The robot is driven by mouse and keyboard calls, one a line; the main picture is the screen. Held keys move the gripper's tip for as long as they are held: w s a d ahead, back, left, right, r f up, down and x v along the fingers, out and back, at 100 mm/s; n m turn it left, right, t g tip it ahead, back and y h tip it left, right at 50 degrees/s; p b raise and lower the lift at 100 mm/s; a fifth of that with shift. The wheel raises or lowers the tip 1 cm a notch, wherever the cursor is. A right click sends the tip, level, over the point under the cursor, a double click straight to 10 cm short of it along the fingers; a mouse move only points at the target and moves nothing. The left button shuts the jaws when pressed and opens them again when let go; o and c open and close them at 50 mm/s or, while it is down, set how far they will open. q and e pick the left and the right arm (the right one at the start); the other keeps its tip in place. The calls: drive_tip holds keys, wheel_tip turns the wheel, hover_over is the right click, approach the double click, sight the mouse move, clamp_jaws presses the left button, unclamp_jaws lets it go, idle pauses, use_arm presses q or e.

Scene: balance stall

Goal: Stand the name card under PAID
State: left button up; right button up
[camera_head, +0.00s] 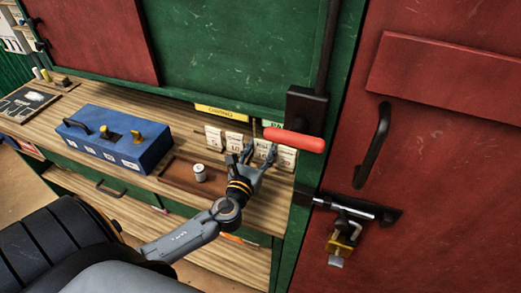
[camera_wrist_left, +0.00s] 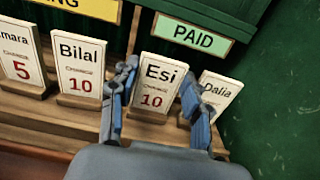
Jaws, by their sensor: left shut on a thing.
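My left gripper (camera_head: 258,154) is shut on the Esi name card (camera_wrist_left: 158,84), a white card marked 10 in a wooden base, with one finger at each side. The card looks upright, just right of a thin wooden divider (camera_wrist_left: 133,30) and below the green PAID sign (camera_wrist_left: 192,33). I cannot tell whether its base rests on the ledge. The Dalia card (camera_wrist_left: 219,92) stands close on its right, partly behind a finger. The Bilal card (camera_wrist_left: 80,68) stands left of the divider, under the yellow sign (camera_wrist_left: 90,6). My right gripper is not in view.
A blue box (camera_head: 117,140) with yellow parts stands left on the wooden counter. A small pale cylinder (camera_head: 200,172) stands in a brown tray (camera_head: 178,178) near my gripper. A red-handled lever (camera_head: 295,139) juts out above the cards. A red door (camera_head: 440,130) is at right.

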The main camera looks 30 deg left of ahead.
use_arm(q)
drive_tip(key=o, duration=0.8)
drive_tip(key=shift+f, duration=0.15)
drive_tip(key=shift+o, duration=0.3)
drive_tip(key=shift+s, duration=0.1)
drive_tip(key=b+v, duration=0.2)
drive_tip(key=v, duration=0.8)
drive_tip(key=shift+s, duration=0.15)
drive_tip(key=shift+v, duration=0.75)
drive_tip(key=shift+s, duration=0.1)
